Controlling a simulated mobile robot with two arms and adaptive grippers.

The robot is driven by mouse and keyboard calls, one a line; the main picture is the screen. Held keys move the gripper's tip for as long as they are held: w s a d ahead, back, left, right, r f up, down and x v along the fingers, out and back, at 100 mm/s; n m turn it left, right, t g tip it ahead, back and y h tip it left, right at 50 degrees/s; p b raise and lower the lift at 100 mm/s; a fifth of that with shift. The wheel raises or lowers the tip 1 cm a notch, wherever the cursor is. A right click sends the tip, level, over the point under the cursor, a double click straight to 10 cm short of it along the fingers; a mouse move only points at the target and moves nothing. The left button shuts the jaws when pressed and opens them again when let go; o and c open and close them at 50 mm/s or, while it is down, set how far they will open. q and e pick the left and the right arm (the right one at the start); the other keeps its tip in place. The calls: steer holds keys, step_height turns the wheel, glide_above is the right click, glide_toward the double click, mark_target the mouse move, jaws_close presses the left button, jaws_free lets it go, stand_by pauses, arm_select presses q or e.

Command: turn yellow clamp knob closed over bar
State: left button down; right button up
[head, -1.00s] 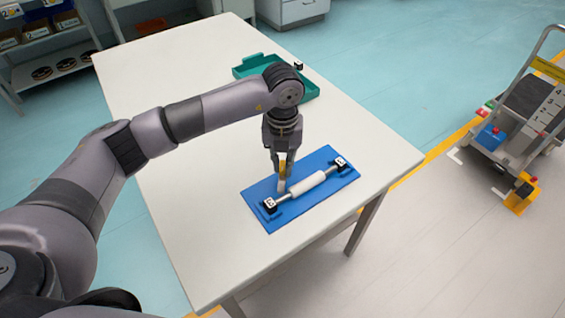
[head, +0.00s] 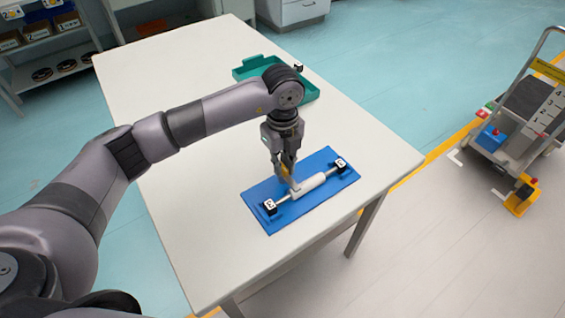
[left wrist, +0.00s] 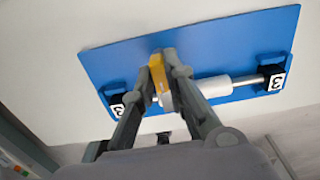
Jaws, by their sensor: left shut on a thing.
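A blue base plate (head: 258,194) lies on the table, with a metal bar (head: 284,200) across it between two black end blocks. The bar carries a white roll (head: 312,184). The yellow clamp knob (head: 284,170) sits between the fingers of my left gripper (head: 287,172), just above the bar beside the roll's left end. In the left wrist view the yellow knob (left wrist: 158,72) shows between the fingertips, which are shut on it. A pale piece below the knob reaches down to the bar; whether it grips the bar is hard to tell. My right gripper is not in view.
The white table (head: 180,120) has free room around the plate. A teal tray (head: 247,72) stands behind my left forearm. A black-and-white marked block stands near the tray. A trolley (head: 510,125) is on the floor at right, clear of the table.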

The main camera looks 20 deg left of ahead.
mark_target(283, 166)
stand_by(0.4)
arm_select(q)
steer(key=c, duration=1.6)
jaws_free()
step_height(283, 166, up, 12)
steer(key=shift+r, duration=0.1)
